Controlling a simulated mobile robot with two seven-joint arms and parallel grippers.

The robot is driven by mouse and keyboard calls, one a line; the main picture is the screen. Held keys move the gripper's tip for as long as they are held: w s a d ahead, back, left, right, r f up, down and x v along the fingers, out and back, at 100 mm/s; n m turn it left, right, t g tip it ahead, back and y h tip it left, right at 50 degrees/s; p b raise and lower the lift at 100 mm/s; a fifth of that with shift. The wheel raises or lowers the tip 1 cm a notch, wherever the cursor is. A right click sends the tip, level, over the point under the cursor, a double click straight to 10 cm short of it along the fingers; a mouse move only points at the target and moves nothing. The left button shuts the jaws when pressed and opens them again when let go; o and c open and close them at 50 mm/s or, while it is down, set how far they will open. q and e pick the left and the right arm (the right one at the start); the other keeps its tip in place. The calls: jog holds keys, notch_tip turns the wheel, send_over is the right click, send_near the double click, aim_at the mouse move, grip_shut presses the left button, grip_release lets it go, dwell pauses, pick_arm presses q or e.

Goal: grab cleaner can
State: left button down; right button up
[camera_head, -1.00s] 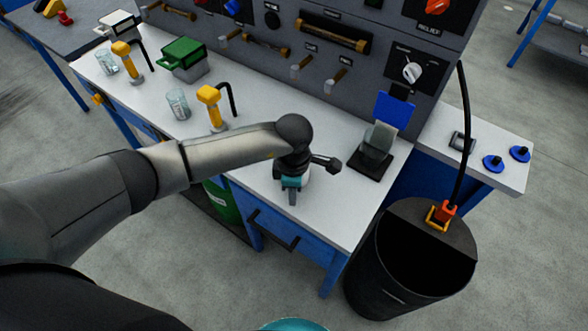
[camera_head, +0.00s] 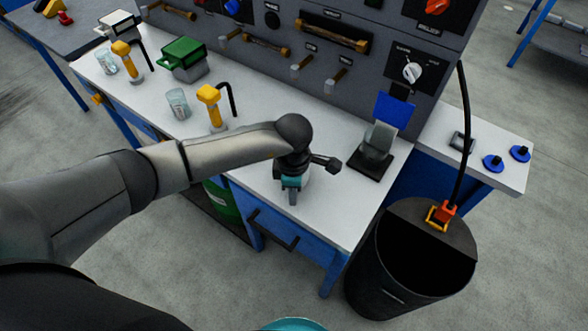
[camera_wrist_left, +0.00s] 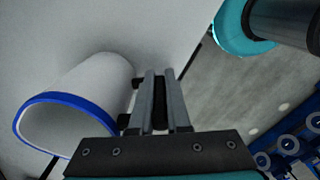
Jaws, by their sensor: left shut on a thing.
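The cleaner can (camera_wrist_left: 85,95) seems to be the white cylinder with a blue rim, at the left in the left wrist view. My left gripper (camera_wrist_left: 160,85) is beside it, its two fingers close together on a narrow dark part that looks like the can's handle. In the head view my left gripper (camera_head: 291,190) is over the front of the white worktop. It hides most of the can there; only a little white shows beside the fingers. My right gripper is not in view.
The bench (camera_head: 340,222) has a panel of knobs and handles behind. Yellow-handled tools (camera_head: 211,105), a glass (camera_head: 178,104) and a green-lidded box (camera_head: 184,58) stand to the left. A dark stand (camera_head: 373,155) is at right. A black bin (camera_head: 405,270) stands on the floor.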

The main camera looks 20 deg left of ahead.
pick_arm(q)
jog(key=shift+r, duration=0.25)
